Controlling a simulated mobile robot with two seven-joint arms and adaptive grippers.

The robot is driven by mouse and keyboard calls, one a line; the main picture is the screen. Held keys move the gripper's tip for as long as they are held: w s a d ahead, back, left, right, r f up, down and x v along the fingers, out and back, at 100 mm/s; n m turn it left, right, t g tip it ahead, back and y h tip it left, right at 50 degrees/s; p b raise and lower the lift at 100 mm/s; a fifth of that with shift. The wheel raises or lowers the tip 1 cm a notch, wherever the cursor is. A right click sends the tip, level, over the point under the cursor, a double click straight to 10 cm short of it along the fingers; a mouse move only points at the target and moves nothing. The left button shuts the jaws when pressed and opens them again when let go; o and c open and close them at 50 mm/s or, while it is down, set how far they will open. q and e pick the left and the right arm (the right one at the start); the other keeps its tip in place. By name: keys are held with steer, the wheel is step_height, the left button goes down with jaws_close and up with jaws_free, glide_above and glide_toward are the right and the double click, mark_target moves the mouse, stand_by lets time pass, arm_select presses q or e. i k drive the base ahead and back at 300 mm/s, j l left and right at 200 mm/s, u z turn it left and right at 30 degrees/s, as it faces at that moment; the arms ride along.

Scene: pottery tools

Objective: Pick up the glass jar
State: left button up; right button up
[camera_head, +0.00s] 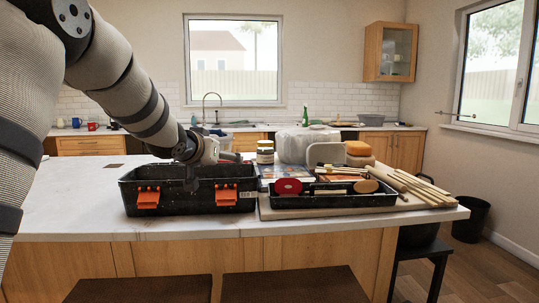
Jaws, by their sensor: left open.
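A small glass jar (265,154) with a dark label and yellowish bands stands upright on the white counter, behind the tool trays near the middle of the view. My left arm reaches in from the upper left. My left gripper (191,178) points down over the black toolbox with orange latches (182,208). It is open, to the left of the jar and apart from it. The fingertips are dark against the box and hard to make out. My right gripper is not in view.
A black tray (330,201) of pottery tools is right of the toolbox. Wooden sticks (415,186) lie beside it. A large translucent container (298,143) and a sponge-like stack (358,152) stand behind. The counter (80,205) is clear at left.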

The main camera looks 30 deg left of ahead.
mark_target(265, 156)
steer(key=i+j, duration=0.25)
steer(key=i, duration=0.15)
steer(key=i+j, duration=0.25)
steer(key=i, duration=0.2)
steer(key=i+j, duration=0.25)
steer(key=i, duration=0.15)
